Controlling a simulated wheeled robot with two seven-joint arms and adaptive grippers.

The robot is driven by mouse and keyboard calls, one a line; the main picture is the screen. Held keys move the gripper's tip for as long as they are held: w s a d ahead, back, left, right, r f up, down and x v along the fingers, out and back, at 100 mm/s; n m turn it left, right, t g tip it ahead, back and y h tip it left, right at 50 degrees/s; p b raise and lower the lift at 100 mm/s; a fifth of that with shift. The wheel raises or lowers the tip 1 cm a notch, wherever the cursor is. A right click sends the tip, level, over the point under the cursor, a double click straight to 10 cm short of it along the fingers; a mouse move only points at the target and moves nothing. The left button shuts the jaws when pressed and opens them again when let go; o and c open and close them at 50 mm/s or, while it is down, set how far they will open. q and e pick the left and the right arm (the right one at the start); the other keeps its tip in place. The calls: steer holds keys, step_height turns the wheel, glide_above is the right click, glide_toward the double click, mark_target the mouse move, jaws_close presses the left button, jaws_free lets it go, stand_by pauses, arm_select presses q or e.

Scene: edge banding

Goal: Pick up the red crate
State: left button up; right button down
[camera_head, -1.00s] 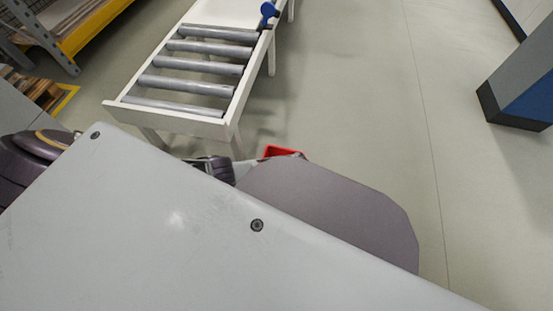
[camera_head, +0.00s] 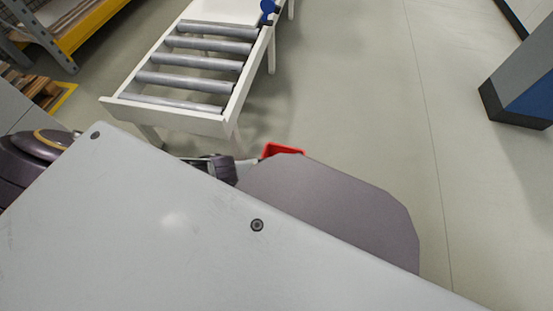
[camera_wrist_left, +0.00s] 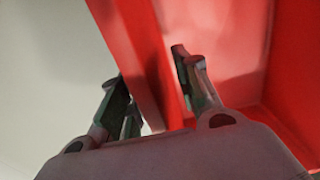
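The red crate (camera_head: 283,149) shows in the head view only as a small red corner behind the grey cover. In the left wrist view its red wall (camera_wrist_left: 138,45) fills much of the picture, with the inside of the crate to the right. My left gripper (camera_wrist_left: 152,75) straddles this wall. One finger is on the outer side and the other on the inner side, both close to the wall. Whether the pads press on it I cannot tell. In the head view my left gripper is hidden. My right gripper is not visible.
A white roller conveyor (camera_head: 165,115) stands beyond the crate, to the upper left. A yellow-edged rack (camera_head: 75,38) is at the far left. A grey and blue column (camera_head: 522,90) with a black base stands at the right. The floor (camera_head: 370,100) between conveyor and column is clear.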

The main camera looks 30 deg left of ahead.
arm_select(q)
jaws_close()
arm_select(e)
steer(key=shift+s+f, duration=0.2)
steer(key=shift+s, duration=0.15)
arm_select(q)
steer(key=shift+r, duration=0.15)
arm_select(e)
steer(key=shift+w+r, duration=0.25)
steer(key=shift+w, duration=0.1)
arm_select(q)
steer(key=shift+d+r, duration=0.1)
steer(key=shift+r, duration=0.1)
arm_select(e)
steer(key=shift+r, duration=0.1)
